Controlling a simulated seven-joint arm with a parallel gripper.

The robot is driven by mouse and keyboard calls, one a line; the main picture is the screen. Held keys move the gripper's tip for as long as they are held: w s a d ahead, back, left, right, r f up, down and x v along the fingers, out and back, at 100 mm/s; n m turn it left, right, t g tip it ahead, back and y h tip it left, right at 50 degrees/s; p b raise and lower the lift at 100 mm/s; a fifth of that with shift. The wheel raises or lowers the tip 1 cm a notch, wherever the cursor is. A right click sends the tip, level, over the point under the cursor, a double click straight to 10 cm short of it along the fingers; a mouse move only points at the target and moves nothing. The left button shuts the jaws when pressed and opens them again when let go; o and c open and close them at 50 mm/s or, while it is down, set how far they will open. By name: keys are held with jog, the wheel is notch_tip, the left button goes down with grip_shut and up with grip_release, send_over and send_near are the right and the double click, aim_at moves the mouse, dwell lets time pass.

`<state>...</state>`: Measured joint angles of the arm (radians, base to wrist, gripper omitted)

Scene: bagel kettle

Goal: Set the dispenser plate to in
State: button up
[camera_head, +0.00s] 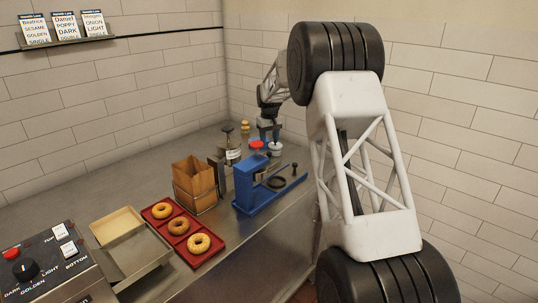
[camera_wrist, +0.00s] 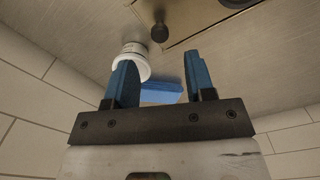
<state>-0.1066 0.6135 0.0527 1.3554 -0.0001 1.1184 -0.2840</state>
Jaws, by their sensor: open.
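The blue dispenser stand (camera_head: 246,184) sits on the counter in the head view. A dark round ring and a flat metal plate (camera_head: 285,176) with a black knob (camera_head: 295,167) are at its right side. In the wrist view a flat brownish plate (camera_wrist: 205,22) shows at the top, with a black knob (camera_wrist: 159,32) at its edge. I cannot tell for sure whether it is in or out. My gripper (camera_wrist: 158,72) is open, its two blue fingers apart with nothing held. In the head view it is small, over the counter behind the stand.
A white round cup (camera_wrist: 133,60) is close to the left finger. A red-topped container (camera_head: 257,145) stands behind the stand. A paper bag (camera_head: 193,175), a red tray (camera_head: 174,228) with bagels, a beige tray (camera_head: 128,262) and a control panel (camera_head: 45,265) are to the left. Walls rise behind.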

aim_at(269, 152)
jog(key=shift+w+f, duration=0.2)
dwell(0.3)
jog(key=shift+f, duration=3.85)
jog(key=shift+c, duration=0.5)
grip_shut()
